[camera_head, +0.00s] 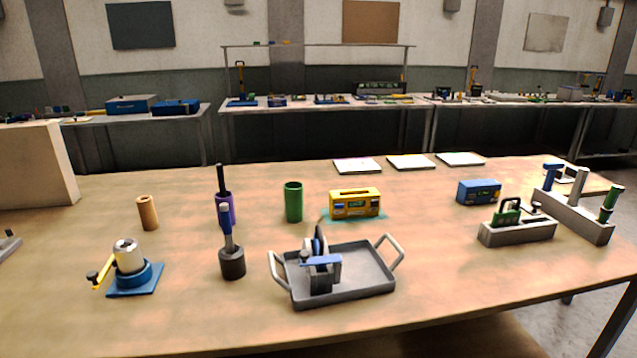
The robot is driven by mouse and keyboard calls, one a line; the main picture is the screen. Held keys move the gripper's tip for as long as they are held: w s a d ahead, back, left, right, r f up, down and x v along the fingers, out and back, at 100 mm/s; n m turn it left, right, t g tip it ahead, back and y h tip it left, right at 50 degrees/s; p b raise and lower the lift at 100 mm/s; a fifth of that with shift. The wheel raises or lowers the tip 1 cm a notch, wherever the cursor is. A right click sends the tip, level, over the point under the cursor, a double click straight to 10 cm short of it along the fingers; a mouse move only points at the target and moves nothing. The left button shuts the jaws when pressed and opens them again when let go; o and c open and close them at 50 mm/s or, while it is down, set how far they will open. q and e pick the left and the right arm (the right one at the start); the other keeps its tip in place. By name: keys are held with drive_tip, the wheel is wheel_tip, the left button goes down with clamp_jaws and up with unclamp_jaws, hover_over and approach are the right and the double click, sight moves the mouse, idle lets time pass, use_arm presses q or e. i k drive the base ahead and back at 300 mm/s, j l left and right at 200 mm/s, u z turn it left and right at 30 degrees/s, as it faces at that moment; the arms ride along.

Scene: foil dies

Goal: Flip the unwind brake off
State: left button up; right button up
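A blue unit (135,278) stands at the front left of the table. It has a square blue base plate, a round blue body and a silver roll upright on top. A yellow lever (103,272) with a dark knob sticks out from its left side and slants down to the left. This looks like the unwind and its brake lever, but no label is readable. I cannot tell from this view which lever position is on or off. Neither of my grippers shows in the head view.
A grey tray (375,290) with two handles holds a blue-and-grey tool. A dark round holder (232,263), purple cup (225,208), green cup (293,202) and brown tube (147,212) stand nearby. A yellow box (354,203) is behind the tray. Bare tabletop surrounds the blue unit.

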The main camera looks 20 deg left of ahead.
sight(93, 276)
drive_tip(key=u, duration=1.75)
